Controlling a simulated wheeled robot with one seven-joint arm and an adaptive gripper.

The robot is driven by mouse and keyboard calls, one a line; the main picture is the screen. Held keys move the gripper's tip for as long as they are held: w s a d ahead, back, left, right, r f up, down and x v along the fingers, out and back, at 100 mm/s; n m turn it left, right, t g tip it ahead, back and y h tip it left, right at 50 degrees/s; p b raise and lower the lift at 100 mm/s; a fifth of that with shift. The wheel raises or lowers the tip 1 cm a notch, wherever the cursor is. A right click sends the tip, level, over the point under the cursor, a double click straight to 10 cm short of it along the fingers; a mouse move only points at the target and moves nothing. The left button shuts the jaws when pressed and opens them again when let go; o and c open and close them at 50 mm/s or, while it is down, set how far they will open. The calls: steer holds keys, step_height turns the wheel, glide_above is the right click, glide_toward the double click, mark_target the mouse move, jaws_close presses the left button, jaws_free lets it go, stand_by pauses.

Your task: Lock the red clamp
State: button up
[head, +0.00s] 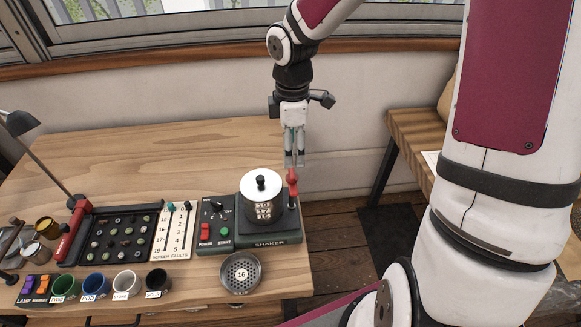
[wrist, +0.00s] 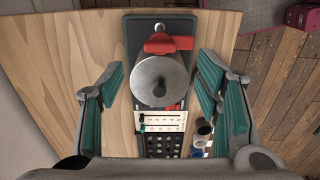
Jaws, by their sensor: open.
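The red clamp (head: 292,180) stands at the right edge of the shaker (head: 270,238), beside the canister (head: 263,215) with its white lid and black knob. In the wrist view the clamp (wrist: 168,43) shows as a red bar beyond the lid (wrist: 160,80). Whether it is locked I cannot tell. My gripper (head: 294,163) points down just above the clamp, fingers apart and empty. In the wrist view its green-padded fingers (wrist: 163,72) stand wide on both sides of the canister and clamp. Whether a fingertip touches the clamp is unclear.
A control box (head: 217,222) with a red switch and a chart (head: 174,232) adjoin the shaker on the left. A sieve cup (head: 241,272) and several small cups sit in front. The table's back (head: 120,155) is clear. Its right edge is close to the clamp.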

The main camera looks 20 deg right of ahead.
mark_target(292, 172)
step_height(292, 172, down, 8)
steer(key=shift+r+b, duration=0.1)
steer(key=shift+b, duration=0.4)
steer(key=c, duration=1.2)
